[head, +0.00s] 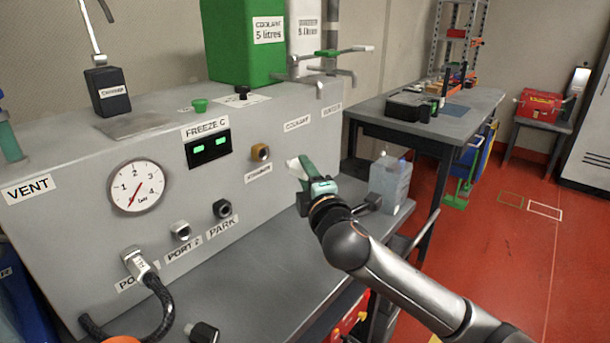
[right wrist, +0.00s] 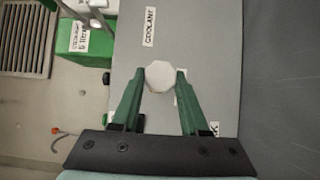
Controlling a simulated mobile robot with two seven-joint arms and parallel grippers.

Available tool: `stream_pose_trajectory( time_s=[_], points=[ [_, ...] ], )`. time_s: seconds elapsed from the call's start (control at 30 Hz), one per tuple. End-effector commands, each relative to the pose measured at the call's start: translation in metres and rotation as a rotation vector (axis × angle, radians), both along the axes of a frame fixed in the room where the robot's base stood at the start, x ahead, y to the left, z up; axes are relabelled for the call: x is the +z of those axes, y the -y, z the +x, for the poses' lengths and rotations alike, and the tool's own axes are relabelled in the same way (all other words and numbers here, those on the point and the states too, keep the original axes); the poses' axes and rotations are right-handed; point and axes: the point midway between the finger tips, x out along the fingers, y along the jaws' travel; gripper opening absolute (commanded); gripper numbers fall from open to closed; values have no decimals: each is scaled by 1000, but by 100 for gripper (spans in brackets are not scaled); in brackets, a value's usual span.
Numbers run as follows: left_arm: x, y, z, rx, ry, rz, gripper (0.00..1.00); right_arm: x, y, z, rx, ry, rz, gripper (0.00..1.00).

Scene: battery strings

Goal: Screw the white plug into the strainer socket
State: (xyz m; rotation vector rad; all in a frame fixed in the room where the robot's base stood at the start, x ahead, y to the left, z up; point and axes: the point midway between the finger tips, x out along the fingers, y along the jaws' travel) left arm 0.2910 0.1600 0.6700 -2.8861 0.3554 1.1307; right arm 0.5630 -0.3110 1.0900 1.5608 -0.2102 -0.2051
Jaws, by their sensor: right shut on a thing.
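The white plug (right wrist: 160,75) has a many-sided face and sits between the green fingertips of my right gripper (right wrist: 161,84) in the right wrist view. My right gripper (head: 301,170) is shut on it in front of the grey panel. In the head view the plug (head: 293,162) shows as a pale piece at the fingertips. A brass fitting (head: 260,152) on the panel, above a small label that looks like the strainer's, is left of the gripper. The plug appears apart from it. My left gripper is not in view.
The panel holds a gauge (head: 135,187), a green-lit display (head: 208,148) and labelled ports. A black hose (head: 160,300) hangs from the lower left port. A clear jug (head: 389,183) stands just right of my right gripper.

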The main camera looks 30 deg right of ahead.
Motion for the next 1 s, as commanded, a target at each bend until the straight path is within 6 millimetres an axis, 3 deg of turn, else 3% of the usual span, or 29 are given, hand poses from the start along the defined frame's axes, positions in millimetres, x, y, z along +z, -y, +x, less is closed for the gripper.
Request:
stream_pose_trajectory(
  time_s=[0.17,0.7,1.0],
  points=[
    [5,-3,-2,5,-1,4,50,2,-1,0,0,1,0,0],
    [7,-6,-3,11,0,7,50,1,-16,46,0,2,1,0],
    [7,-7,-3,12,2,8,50,1,-20,55,1,3,-1,0]
  ],
)
